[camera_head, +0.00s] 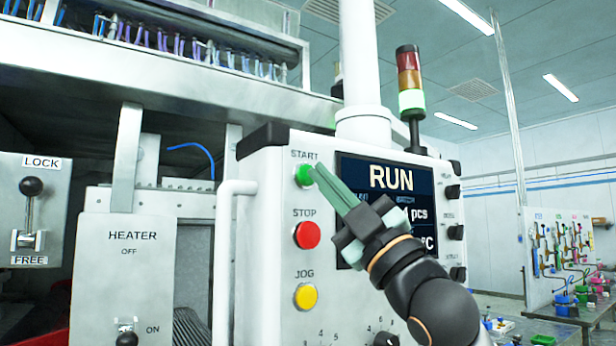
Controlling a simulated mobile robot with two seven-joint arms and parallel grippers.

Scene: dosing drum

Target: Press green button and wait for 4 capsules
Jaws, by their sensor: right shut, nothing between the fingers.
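The green START button (304,175) is at the top left of the white control panel (270,235). My right gripper (322,170) is shut and empty, with its fingertips at the right edge of the green button. I cannot tell whether they touch it. The panel's screen (390,178) reads RUN, and a partly covered line ends in "pcs"; my gripper hides part of the screen. The signal tower (411,100) shows its green section lit. No capsules can be made out. My left gripper is not in view.
Below START are the red STOP button (307,235) and the yellow JOG button (306,296). A white handle (222,250) runs along the panel's left side. Left of it are a HEATER switch box (124,270) and a LOCK/FREE lever (31,187).

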